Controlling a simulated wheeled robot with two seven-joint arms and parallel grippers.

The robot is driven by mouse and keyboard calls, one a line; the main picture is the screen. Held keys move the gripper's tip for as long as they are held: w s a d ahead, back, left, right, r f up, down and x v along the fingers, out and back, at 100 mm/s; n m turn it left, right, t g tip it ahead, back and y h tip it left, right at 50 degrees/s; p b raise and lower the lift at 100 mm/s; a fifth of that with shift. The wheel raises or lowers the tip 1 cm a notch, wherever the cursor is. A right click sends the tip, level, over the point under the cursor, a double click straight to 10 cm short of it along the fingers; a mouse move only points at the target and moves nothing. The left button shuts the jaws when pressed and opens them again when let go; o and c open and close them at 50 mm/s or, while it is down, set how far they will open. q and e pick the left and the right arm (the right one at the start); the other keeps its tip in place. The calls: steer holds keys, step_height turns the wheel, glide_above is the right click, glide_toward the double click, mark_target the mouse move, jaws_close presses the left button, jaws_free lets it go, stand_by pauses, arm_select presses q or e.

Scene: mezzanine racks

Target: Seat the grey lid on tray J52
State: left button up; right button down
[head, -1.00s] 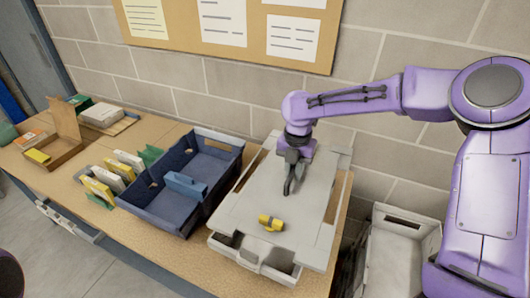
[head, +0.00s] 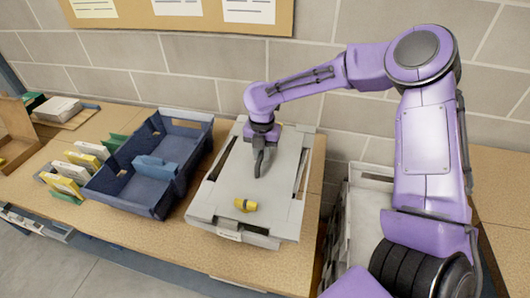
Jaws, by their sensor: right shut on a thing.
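The grey lid (head: 222,190) lies over a pale grey tray (head: 229,236) on the table. Narrow dark gaps show along its left and right sides, so it does not look flush all round. The tray's front wall shows below the lid's front edge. No label J52 is readable. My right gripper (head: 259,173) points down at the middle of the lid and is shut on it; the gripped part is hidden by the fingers. A small yellow and black object (head: 246,205) lies on the lid in front of the gripper. My left gripper is out of view.
A dark blue crate (head: 128,200) with a blue block (head: 155,167) inside stands close left of the tray. Several yellow, white and green folders (head: 75,170) are left of it. A pale crate (head: 345,235) stands right of the table. A brick wall is behind.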

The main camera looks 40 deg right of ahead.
steer(key=w+f, duration=0.3)
steer(key=shift+w+d+f+b, duration=0.1)
steer(key=shift+w+f+b, duration=0.05)
steer(key=shift+w+b, duration=0.15)
steer(key=shift+s+r, duration=0.3)
steer(key=shift+s, duration=0.2)
steer(key=shift+s+r, duration=0.3)
steer(key=shift+s, duration=0.2)
steer(key=shift+w+f, duration=0.3)
steer(key=shift+w, duration=0.4)
steer(key=shift+d+r+p, duration=0.1)
steer(key=shift+r+p, duration=0.1)
steer(key=shift+p, duration=0.2)
steer(key=shift+w+f, duration=0.15)
steer(key=shift+w, duration=0.4)
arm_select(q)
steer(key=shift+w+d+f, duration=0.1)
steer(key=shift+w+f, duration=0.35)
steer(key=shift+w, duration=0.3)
arm_select(e)
steer(key=shift+s, duration=0.1)
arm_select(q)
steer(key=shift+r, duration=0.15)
